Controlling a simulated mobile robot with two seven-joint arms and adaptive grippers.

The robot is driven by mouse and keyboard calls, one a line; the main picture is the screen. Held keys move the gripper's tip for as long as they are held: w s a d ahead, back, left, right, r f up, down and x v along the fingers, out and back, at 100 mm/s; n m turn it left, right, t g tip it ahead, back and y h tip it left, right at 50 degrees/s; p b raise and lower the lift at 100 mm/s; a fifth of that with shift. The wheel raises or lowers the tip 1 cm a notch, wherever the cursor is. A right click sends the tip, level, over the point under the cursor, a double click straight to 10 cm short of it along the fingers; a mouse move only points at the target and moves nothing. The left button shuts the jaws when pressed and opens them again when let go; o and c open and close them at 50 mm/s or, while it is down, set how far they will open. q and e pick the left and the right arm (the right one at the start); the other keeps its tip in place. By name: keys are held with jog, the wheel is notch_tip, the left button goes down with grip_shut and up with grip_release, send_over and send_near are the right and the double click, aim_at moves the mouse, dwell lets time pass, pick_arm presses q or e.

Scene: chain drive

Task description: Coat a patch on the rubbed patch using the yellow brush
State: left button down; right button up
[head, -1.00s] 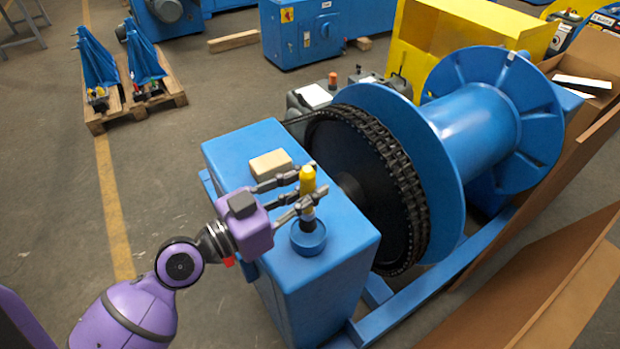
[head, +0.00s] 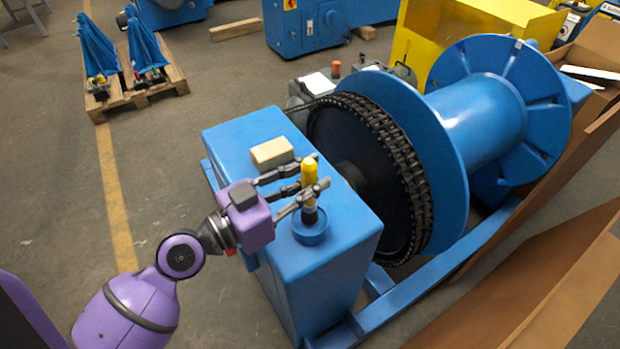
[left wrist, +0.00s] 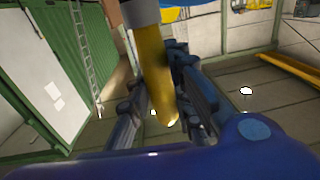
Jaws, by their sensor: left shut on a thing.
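The yellow brush (head: 309,172) stands upright, its dark lower part in a small round blue pot (head: 310,236) on top of the blue housing. My left gripper (head: 318,171) is shut on the brush's yellow handle, with one finger on either side. The left wrist view shows the yellow handle (left wrist: 155,75) between the dark fingers (left wrist: 160,105). The bristle end is hidden in the pot. I cannot make out a rubbed patch in either view. My right gripper does not show.
A cream block (head: 272,152) lies on the blue housing (head: 235,132) behind the gripper. Close to the right are a black chain (head: 405,165) on its wheel and a large blue drum (head: 480,118). Open floor (head: 60,215) lies to the left.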

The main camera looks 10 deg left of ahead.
pick_arm(q)
jog(key=shift+f, duration=0.15)
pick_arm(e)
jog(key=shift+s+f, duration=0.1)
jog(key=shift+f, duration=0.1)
pick_arm(q)
jog(key=shift+f, duration=0.15)
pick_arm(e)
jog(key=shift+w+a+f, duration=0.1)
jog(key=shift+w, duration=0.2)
pick_arm(q)
jog(key=shift+f+b, duration=0.1)
jog(key=shift+b, duration=0.25)
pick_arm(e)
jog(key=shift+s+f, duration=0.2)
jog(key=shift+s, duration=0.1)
pick_arm(q)
jog(key=shift+f, duration=0.1)
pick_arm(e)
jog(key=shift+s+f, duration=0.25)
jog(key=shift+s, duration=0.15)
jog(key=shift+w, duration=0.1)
